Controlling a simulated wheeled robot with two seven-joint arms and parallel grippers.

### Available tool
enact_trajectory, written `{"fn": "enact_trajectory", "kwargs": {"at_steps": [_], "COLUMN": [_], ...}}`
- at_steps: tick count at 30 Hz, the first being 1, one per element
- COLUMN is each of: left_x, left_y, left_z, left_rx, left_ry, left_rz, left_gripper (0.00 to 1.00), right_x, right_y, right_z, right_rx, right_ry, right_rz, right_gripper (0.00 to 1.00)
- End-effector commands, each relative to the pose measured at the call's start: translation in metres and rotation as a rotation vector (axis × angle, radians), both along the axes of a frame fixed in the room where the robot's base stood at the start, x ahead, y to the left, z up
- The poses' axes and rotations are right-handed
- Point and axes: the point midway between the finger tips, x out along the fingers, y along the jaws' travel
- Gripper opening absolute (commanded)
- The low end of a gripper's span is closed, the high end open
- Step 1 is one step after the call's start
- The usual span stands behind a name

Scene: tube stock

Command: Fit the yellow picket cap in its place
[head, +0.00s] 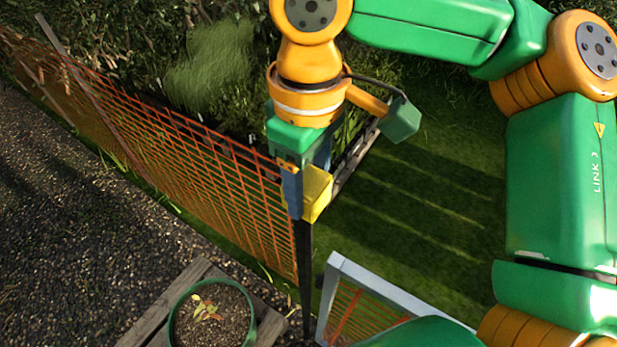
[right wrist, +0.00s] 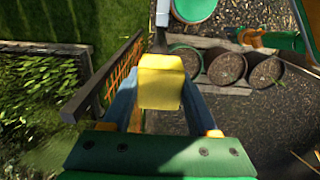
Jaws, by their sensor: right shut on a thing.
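The yellow picket cap (head: 317,194) is a small block held between the blue fingers of my right gripper (head: 305,190). In the right wrist view the cap (right wrist: 161,82) sits between both fingers of the right gripper (right wrist: 160,95). A dark upright picket (head: 306,265) stands below the gripper at the end of the orange mesh fence. Its top end is hidden behind the gripper and cap, so I cannot tell whether the cap touches it. My left gripper is not in view.
Orange mesh fencing (head: 200,165) runs off to the left along a hedge. A grey-framed mesh panel (head: 335,290) stands right of the picket. A potted seedling (head: 212,315) is at the bottom left; more pots (right wrist: 226,68) show in the wrist view. Grass lies to the right.

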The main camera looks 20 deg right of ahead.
Motion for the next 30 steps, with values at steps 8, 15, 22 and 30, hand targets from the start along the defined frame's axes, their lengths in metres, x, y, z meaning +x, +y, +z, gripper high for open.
{"fn": "enact_trajectory", "kwargs": {"at_steps": [8,15,22,30], "left_x": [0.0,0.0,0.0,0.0], "left_y": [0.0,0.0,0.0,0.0], "left_z": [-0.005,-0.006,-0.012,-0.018], "left_rx": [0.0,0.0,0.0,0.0], "left_ry": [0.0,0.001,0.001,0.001], "left_rz": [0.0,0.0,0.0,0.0], "left_gripper": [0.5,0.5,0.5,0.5], "right_x": [-0.002,-0.002,-0.002,-0.001], "right_y": [0.001,0.001,0.001,0.0], "right_z": [-0.01,-0.011,-0.024,-0.039], "right_rx": [0.001,0.001,0.001,0.002], "right_ry": [0.0,0.001,0.002,0.001], "right_rz": [-0.001,0.0,0.001,0.0], "right_gripper": [0.07,0.07,0.07,0.07]}}
